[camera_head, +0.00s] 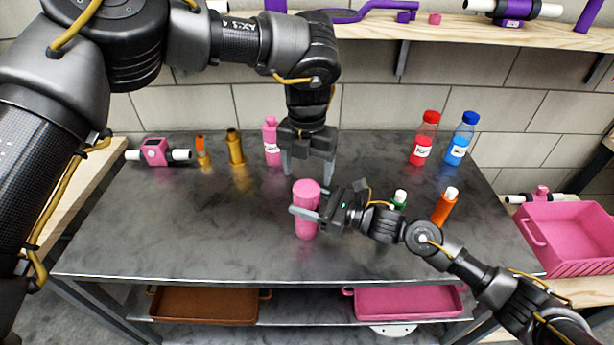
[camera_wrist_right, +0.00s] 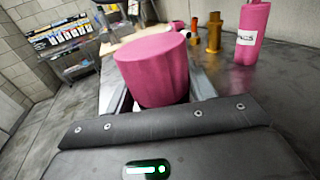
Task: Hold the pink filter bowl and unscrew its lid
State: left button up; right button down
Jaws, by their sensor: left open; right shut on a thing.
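The pink filter bowl (camera_head: 306,227) stands upright near the middle of the dark table. Its pink lid (camera_head: 307,187) sits on top; the lid's top also shows in the right wrist view (camera_wrist_right: 152,62). My right gripper (camera_head: 305,214) is shut around the bowl from the right, below the lid. My left gripper (camera_head: 309,172) is open and points down, above and just behind the lid, apart from it as far as I can tell. The lower part of the bowl is hidden in the right wrist view.
A pink bottle (camera_head: 272,143) stands behind, near my left gripper. Brass (camera_head: 236,149) and orange-topped (camera_head: 202,152) fittings stand at the back left. Red (camera_head: 424,140) and blue (camera_head: 461,140) bottles stand back right. An orange bottle (camera_head: 444,208) stands near my right arm. The front left tabletop is clear.

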aim_at(307, 188)
pick_arm(q)
jog(key=shift+r, duration=0.15)
jog(key=shift+f, duration=4.1)
jog(key=c, duration=1)
jog(key=n, duration=0.3)
jog(key=o, duration=1.1)
jog(key=shift+r, duration=2.35)
pick_arm(e)
jog(key=shift+c, duration=2.2)
grip_release()
